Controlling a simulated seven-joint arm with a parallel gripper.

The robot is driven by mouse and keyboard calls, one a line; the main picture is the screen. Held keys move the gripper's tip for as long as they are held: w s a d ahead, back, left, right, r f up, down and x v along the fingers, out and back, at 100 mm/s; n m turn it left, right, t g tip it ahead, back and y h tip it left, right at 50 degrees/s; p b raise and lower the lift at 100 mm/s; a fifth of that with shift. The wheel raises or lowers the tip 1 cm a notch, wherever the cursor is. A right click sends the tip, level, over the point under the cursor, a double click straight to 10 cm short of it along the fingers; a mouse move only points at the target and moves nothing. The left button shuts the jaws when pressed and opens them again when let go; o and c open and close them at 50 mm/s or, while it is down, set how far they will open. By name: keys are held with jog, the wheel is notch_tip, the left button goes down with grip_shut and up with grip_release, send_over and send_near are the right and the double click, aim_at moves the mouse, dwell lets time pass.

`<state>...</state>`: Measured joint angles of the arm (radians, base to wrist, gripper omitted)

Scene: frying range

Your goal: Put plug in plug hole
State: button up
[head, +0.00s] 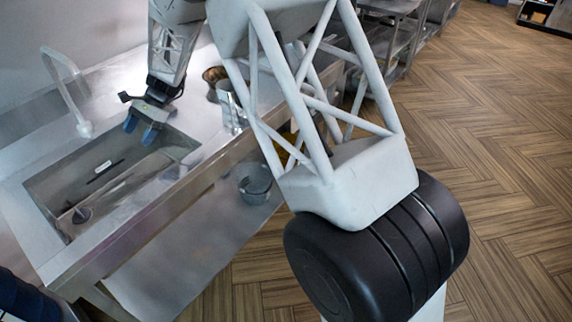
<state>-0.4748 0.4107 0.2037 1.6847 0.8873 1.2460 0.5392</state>
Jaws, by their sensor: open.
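The sink basin (172,142) is a grey metal trough set in the counter on the left of the head view. A small dark round thing (82,214) shows low in the basin near its left end; I cannot tell whether it is the plug or the plug hole. No other plug can be made out. My gripper (141,129) points down over the far right part of the basin, apart from the dark round thing. Its two blue fingertips are spread, with nothing seen between them.
A white tap (65,92) stands behind the basin's left part. Metal containers (232,108) and a copper-coloured bowl (215,75) stand on the counter right of the basin. The wooden floor (490,150) at right is clear.

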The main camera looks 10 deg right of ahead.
jog(key=s+d+r+n+t+h, duration=0.15)
jog(key=s+d+r, duration=0.35)
jog(key=d, duration=0.5)
jog(key=s+d+r+n+t+h, duration=0.15)
jog(key=s+d+r, duration=0.35)
jog(key=d, duration=0.5)
jog(key=s+d+r+t, duration=0.2)
jog(key=s+d+r, duration=0.35)
jog(key=d, duration=0.45)
jog(key=s+d+n+t+h, duration=0.3)
jog(key=s+d+h, duration=0.1)
jog(key=s+d, duration=1.6)
jog(key=s, duration=0.3)
jog(key=shift+s+d+t+h, duration=0.2)
jog(key=shift+s+t+h, duration=0.15)
jog(key=shift+t+h, duration=0.05)
